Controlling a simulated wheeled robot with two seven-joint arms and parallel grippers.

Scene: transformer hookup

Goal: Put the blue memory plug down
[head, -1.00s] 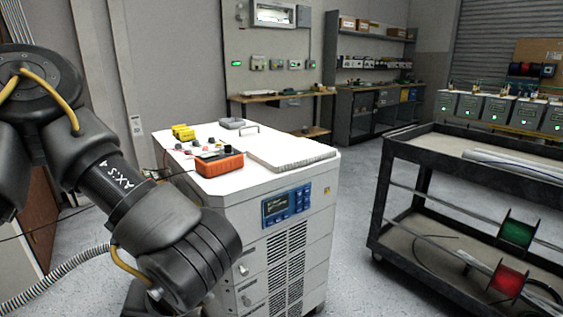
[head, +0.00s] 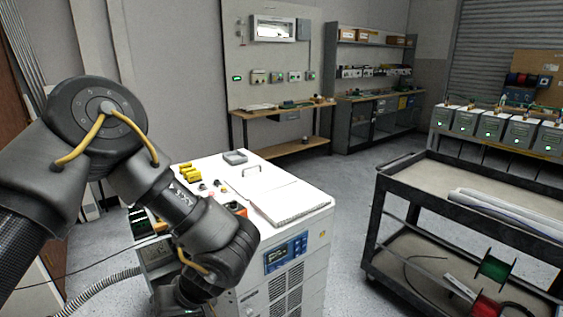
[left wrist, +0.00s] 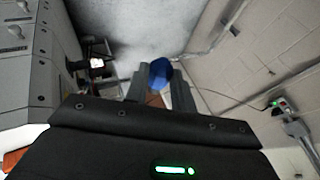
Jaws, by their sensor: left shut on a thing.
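The blue memory plug (left wrist: 160,73) is between the two fingertips of my left gripper (left wrist: 160,85) in the left wrist view. The gripper is shut on it and holds it out over a pale floor, near a light wall. In the head view my left arm comes in from the left and bends down in front of the white cabinet (head: 290,245). The plug cannot be made out there, and the fingertips are hidden or too dark to tell. My right gripper is in neither view.
A black cart (head: 470,195) stands at the right. Open floor (head: 345,190) lies between cabinet and cart.

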